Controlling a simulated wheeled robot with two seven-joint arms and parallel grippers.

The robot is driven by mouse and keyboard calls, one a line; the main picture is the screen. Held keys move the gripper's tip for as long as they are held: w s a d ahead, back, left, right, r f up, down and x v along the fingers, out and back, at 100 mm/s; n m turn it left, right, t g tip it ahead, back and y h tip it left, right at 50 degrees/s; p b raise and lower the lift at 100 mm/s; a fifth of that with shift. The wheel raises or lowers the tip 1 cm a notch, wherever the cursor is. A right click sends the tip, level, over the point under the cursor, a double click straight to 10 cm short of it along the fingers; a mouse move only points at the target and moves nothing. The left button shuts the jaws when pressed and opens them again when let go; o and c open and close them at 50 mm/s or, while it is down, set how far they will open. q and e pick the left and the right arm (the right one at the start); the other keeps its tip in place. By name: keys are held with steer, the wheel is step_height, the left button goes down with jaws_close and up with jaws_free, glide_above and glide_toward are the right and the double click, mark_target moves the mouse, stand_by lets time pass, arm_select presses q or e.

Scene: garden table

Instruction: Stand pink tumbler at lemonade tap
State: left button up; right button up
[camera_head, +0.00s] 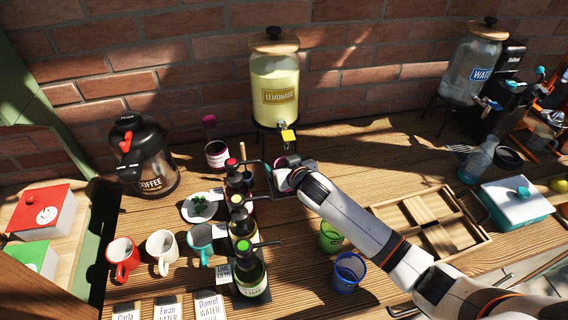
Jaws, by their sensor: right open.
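The lemonade dispenser (275,90), a glass jar with a wooden lid, stands on a dark stand against the brick wall. Its tap (288,138) has a yellow handle and points toward me. The pink tumbler (281,161) shows only in part, just below and in front of the tap; my right gripper and wrist hide most of it. My right gripper (262,179) is open, low over the table, with its dark fingers pointing left beside the tumbler. I cannot tell whether they touch it. My left gripper is not in view.
Syrup bottles (249,277) stand in a row close to the right gripper. A green tumbler (331,238) and a blue tumbler (348,272) stand under my right arm. A wooden tray (467,240) lies to the right. Mugs (161,252) and a coffee pot (146,165) stand left.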

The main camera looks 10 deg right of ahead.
steer(key=shift+r, duration=0.1)
steer(key=b+v, duration=0.1)
steer(key=v, duration=1.1)
steer(key=shift+r, duration=0.1)
